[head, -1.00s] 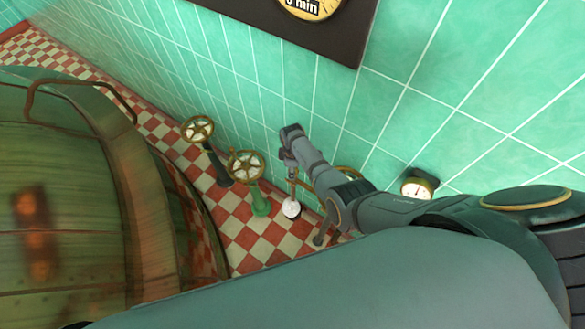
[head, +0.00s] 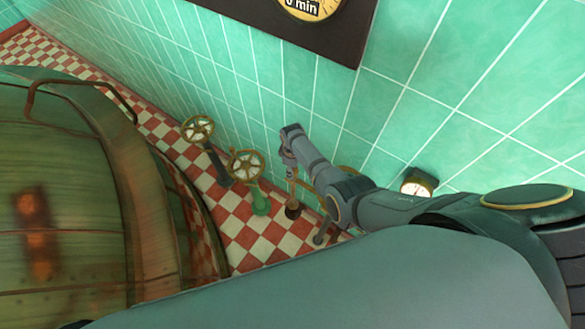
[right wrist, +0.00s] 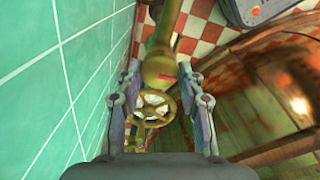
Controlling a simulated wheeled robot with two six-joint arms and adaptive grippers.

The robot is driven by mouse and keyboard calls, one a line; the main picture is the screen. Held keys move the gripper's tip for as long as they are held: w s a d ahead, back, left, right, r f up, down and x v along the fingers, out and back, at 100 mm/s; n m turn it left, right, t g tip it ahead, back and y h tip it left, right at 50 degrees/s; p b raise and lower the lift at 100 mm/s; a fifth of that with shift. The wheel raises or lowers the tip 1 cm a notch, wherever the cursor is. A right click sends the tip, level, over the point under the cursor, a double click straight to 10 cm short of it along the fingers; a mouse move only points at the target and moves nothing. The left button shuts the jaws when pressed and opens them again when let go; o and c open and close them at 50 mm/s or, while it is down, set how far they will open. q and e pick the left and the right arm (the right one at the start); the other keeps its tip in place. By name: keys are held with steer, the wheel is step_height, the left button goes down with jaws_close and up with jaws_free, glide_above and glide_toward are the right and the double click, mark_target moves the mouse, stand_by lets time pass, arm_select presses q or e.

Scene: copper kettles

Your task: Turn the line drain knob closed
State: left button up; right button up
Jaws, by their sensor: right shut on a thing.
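The line drain knob (right wrist: 160,68) is a brass piece with a small red mark, seen between the fingers of my right gripper (right wrist: 161,75) in the right wrist view. In the head view my right gripper (head: 290,165) is at the top of a thin brass stem (head: 292,188) by the tiled wall, shut on the knob, which it mostly hides. The foot of the stem ends in a dark brown round spot (head: 293,211) on the floor. My left gripper is not in view.
Two brass handwheels stand left of the gripper, one on a green post (head: 246,164) and one on a dark post (head: 198,129). A large copper kettle (head: 70,200) fills the left. A small gauge (head: 417,187) is on the green tiled wall (head: 430,70).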

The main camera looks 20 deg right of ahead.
steer(key=o, duration=1.2)
step_height(320, 180, up, 12)
steer(key=shift+f, duration=0.1)
